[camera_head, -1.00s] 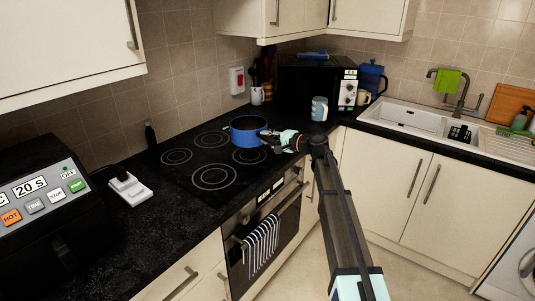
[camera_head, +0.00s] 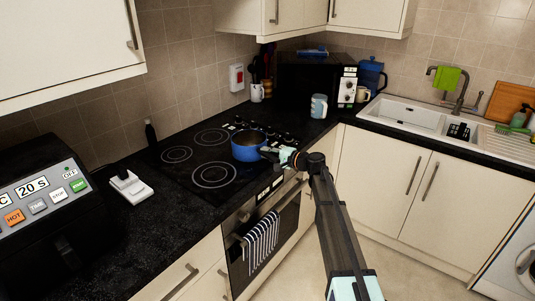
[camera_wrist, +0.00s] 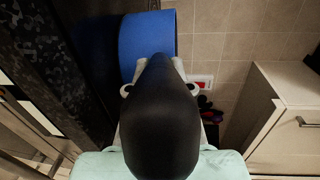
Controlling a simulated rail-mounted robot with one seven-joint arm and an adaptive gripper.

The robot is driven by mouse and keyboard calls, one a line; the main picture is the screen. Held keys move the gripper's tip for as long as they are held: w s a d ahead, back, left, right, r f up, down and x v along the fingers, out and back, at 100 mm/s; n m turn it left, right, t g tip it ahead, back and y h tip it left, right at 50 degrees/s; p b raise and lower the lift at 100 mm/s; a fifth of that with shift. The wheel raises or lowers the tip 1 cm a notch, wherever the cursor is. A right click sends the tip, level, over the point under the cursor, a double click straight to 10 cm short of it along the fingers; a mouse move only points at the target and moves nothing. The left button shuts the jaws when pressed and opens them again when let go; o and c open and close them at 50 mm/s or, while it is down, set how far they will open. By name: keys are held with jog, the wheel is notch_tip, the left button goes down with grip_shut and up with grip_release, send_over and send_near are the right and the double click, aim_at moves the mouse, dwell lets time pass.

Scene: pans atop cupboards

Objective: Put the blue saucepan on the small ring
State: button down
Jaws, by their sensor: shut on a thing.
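The blue saucepan (camera_head: 244,152) is upright at the right of the black hob. Its blue side also shows at the top of the wrist view (camera_wrist: 147,35). My gripper (camera_head: 268,151) is shut on its handle, to the right of the pan. In the wrist view a long black handle (camera_wrist: 160,120) fills the middle, between the fingers. The pan covers the right-hand small ring; whether its base touches the hob I cannot tell. Another small ring (camera_head: 176,154) lies bare at the left.
Bare larger rings lie at the back (camera_head: 211,137) and front (camera_head: 213,174) of the hob. A dark bottle (camera_head: 150,133) stands at the left.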

jog(key=c, duration=1.1)
grip_release()
jog(key=shift+o, duration=0.2)
